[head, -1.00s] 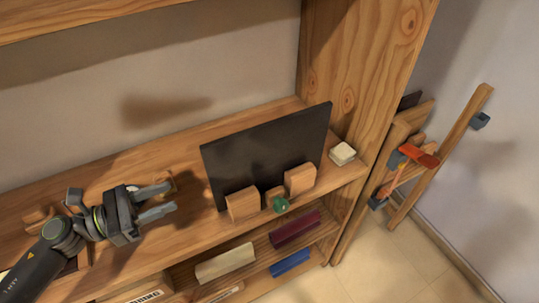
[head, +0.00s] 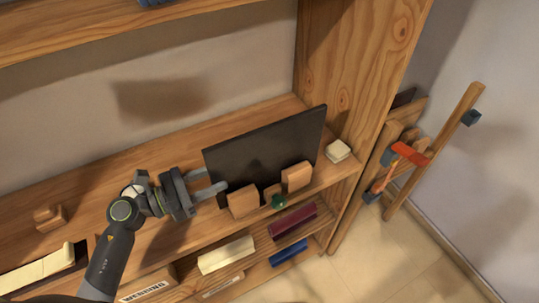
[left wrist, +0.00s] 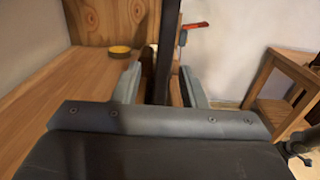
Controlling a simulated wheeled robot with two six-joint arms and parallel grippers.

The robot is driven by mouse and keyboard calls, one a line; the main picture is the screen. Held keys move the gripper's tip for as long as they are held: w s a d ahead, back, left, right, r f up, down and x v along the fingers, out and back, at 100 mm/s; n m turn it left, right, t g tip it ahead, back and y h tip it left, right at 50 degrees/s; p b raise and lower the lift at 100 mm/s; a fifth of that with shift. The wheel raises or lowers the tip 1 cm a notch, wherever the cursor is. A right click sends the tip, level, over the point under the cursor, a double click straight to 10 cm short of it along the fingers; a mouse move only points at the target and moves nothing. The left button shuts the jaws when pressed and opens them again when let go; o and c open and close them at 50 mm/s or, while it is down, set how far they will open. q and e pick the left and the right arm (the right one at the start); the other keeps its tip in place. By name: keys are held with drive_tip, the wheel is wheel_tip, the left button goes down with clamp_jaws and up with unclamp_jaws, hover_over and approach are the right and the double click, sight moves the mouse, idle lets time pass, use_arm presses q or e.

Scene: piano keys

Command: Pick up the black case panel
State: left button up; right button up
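The black case panel (head: 265,145) stands upright on the wooden shelf, held at its foot by wooden blocks (head: 243,201). My left gripper (head: 222,180) is at the panel's left edge with its fingers apart. In the left wrist view the panel (left wrist: 174,50) shows edge-on as a dark upright strip between the two open fingers (left wrist: 163,85), with a gap on each side. I cannot tell how far the fingers overlap it. My right gripper is not in view.
The lower shelf holds a cream bar (head: 226,255), a dark red bar (head: 292,221) and a blue bar (head: 288,252). A wooden rack with an orange clamp (head: 410,154) stands at right.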

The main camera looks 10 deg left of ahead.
sight(232, 172)
use_arm(q)
drive_tip(key=shift+w+d+r+p, duration=0.15)
drive_tip(key=shift+w+d+p, duration=0.1)
drive_tip(key=shift+d+p, duration=0.2)
drive_tip(key=p+x, duration=0.2)
drive_tip(key=x, duration=0.2)
drive_tip(key=shift+d+f, duration=0.2)
drive_tip(key=shift+f, duration=0.1)
drive_tip(key=shift+a, duration=0.1)
clamp_jaws()
drive_tip(key=shift+r, duration=0.1)
